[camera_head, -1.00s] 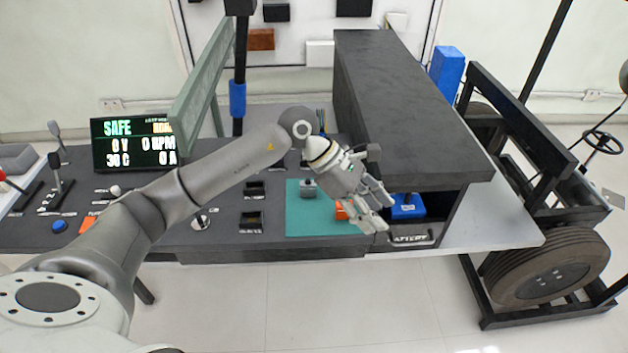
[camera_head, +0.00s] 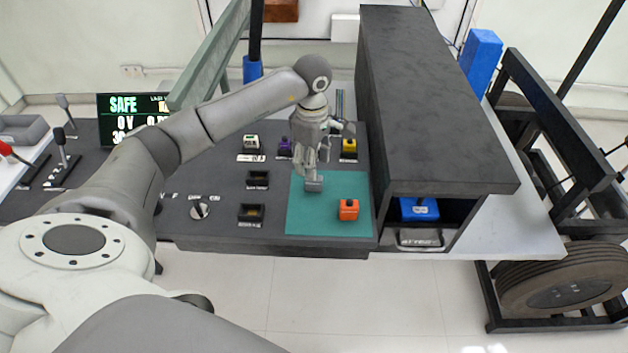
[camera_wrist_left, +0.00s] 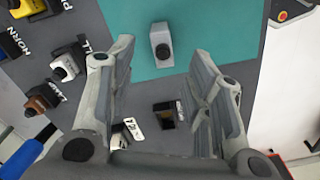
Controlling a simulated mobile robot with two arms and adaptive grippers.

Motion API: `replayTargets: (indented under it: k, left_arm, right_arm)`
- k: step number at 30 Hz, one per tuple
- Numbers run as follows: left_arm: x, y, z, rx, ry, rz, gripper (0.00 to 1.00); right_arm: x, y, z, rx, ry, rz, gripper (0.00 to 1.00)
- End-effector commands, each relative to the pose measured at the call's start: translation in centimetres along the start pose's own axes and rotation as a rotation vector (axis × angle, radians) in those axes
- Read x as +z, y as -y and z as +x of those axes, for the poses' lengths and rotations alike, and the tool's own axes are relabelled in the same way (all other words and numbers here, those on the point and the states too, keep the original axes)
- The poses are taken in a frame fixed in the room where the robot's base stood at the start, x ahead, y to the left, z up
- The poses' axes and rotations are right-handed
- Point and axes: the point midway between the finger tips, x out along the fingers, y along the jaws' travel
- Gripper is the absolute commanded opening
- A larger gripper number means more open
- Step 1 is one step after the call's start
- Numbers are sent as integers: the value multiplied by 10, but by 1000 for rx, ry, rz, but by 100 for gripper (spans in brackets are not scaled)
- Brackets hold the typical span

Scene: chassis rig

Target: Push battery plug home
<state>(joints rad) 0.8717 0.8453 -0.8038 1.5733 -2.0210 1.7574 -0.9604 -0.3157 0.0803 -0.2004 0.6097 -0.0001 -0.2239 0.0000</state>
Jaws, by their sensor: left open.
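I cannot tell how deep the block is seated. My left gripper (camera_head: 311,168) is open, fingers pointing down, just over a small grey block (camera_head: 313,185) on the teal mat (camera_head: 300,222). In the left wrist view the grey block (camera_wrist_left: 161,45) lies beyond the spread fingertips (camera_wrist_left: 162,60), apart from them. My right gripper is out of view.
Coloured plugs, including a yellow one (camera_head: 349,147) and a purple one (camera_head: 286,145), stand at the back. Empty sockets (camera_head: 251,213) lie to the left. A screen (camera_head: 118,117) reads SAFE.

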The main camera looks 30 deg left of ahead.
Motion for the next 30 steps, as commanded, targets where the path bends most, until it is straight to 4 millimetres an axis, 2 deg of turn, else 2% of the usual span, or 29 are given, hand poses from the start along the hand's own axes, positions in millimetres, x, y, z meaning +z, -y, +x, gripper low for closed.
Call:
replayTargets:
  k: [6, 9, 13, 19, 27, 30]
  left_arm:
    - [5, 3, 27, -6, 1, 1, 46]
    - [5, 2, 41, -3, 1, 0, 46]
    - [4, 2, 48, -2, 1, 0, 46]
    - [4, 2, 49, -1, 1, 1, 45]
    - [4, 2, 48, -1, 1, 1, 10]
    - [4, 2, 48, -1, 1, 1, 0]
  right_arm:
    - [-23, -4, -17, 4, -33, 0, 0]
    - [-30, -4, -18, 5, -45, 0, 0]
    - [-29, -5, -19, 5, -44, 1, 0]
    - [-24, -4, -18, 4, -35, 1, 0]
    - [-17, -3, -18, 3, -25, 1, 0]
    - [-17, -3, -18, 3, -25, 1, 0]
